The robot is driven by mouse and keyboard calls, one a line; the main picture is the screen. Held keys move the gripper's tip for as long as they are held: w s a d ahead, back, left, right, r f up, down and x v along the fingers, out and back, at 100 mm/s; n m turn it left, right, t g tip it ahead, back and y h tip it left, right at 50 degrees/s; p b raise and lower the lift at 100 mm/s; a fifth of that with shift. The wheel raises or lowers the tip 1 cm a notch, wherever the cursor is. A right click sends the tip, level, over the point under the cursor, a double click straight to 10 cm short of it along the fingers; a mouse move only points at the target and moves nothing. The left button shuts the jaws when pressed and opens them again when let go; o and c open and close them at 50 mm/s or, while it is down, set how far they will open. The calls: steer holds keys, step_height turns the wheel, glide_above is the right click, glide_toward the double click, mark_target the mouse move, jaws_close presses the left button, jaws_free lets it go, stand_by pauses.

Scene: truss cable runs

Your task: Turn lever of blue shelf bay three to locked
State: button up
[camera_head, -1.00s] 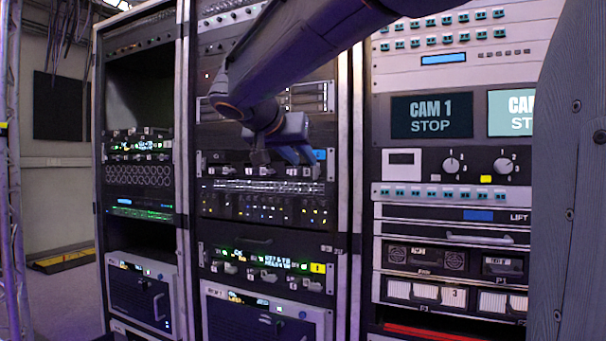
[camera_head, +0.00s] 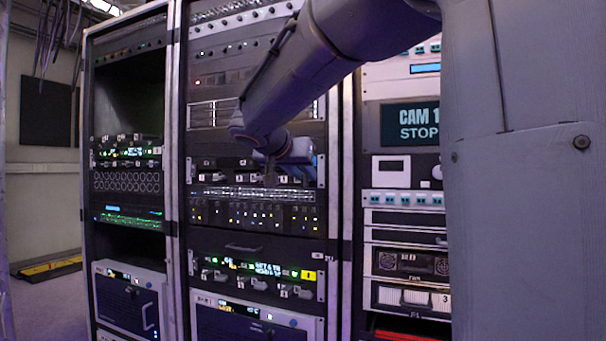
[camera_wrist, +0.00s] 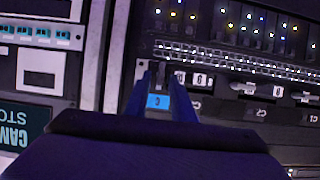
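The blue-tagged shelf (camera_head: 222,176) is a dark strip with small pale levers in the middle rack. Its blue tag (camera_wrist: 158,101) shows between my fingers in the wrist view. My gripper (camera_head: 270,174) is in front of this shelf in the head view. In the wrist view my gripper (camera_wrist: 160,76) has its two fingers apart, at the tag end of the shelf. A small dark part lies between the fingertips; I cannot tell whether it is a lever or whether they touch it. Pale levers (camera_wrist: 245,88) sit farther right. Bay three's lever cannot be singled out.
A yellow-tagged shelf (camera_head: 308,274) with similar levers is lower in the same rack. A patch row (camera_head: 255,214) lies directly below the blue-tagged shelf. The right rack (camera_head: 405,240) stands close beside, partly hidden by my own body. Floor shows at far left.

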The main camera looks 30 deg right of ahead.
jaws_close()
steer(key=shift+w, duration=0.1)
steer(key=shift+w+a+f+n+g+h+b, duration=0.25)
steer(key=shift+n+g+h, duration=0.6)
steer(key=shift+n, duration=1.4)
steer(key=shift+w+a+f+n+g+h+b, duration=0.1)
steer(key=shift+w+a+f+n+g+h, duration=0.15)
steer(key=shift+n+h, duration=1.55)
steer(key=shift+w+a+f+n+g+h+b, duration=0.15)
steer(key=shift+f+n+g+h, duration=0.35)
steer(key=shift+n, duration=2.15)
steer(key=shift+r, duration=0.1)
steer(key=shift+o, duration=0.8)
jaws_free()
steer(key=shift+d, duration=0.1)
